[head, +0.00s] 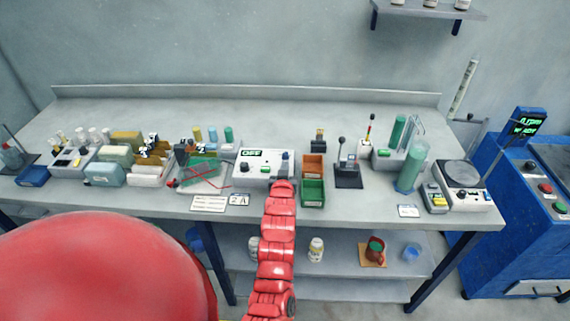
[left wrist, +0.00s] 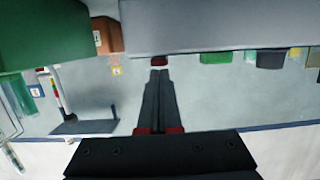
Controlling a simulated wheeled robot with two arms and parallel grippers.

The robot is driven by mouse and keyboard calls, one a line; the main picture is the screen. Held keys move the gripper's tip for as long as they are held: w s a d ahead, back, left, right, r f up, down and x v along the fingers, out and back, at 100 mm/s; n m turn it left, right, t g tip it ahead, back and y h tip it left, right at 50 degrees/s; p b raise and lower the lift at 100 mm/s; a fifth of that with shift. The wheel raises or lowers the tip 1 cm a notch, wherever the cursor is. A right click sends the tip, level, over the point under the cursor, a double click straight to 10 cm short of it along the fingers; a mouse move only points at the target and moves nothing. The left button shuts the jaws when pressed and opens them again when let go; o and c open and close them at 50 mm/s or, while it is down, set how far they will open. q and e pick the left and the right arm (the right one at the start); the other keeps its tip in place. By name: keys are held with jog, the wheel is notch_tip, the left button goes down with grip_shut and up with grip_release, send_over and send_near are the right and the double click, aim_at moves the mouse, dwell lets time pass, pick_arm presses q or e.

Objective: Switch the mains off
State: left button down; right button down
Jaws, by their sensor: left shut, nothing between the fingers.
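The white supply box (head: 256,168) stands at the middle of the bench, with a green display (head: 250,153) whose small lettering seems to read OFF, and a dark knob at its left. My right gripper is not seen.
Brown (head: 313,161) and green (head: 313,193) bins stand close to the right of the box. A lever stand (head: 348,177) is further right. A rack with a green board (head: 200,172) is at the left. The bench behind the box is mostly clear.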

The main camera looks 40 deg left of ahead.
pick_arm(q)
jog(key=shift+f+h+b, duration=0.2)
jog(key=shift+h+b, duration=0.1)
jog(key=shift+f+g, duration=0.1)
jog(key=shift+g, duration=0.4)
jog(key=shift+r, duration=0.9)
jog(key=shift+w+r, duration=0.1)
jog(key=r, duration=0.3)
jog(key=shift+w+a+r, duration=0.25)
jog(key=shift+w, duration=0.1)
jog(key=r+b+v, duration=0.1)
jog(key=b+v, duration=0.2)
jog(key=v, duration=0.7)
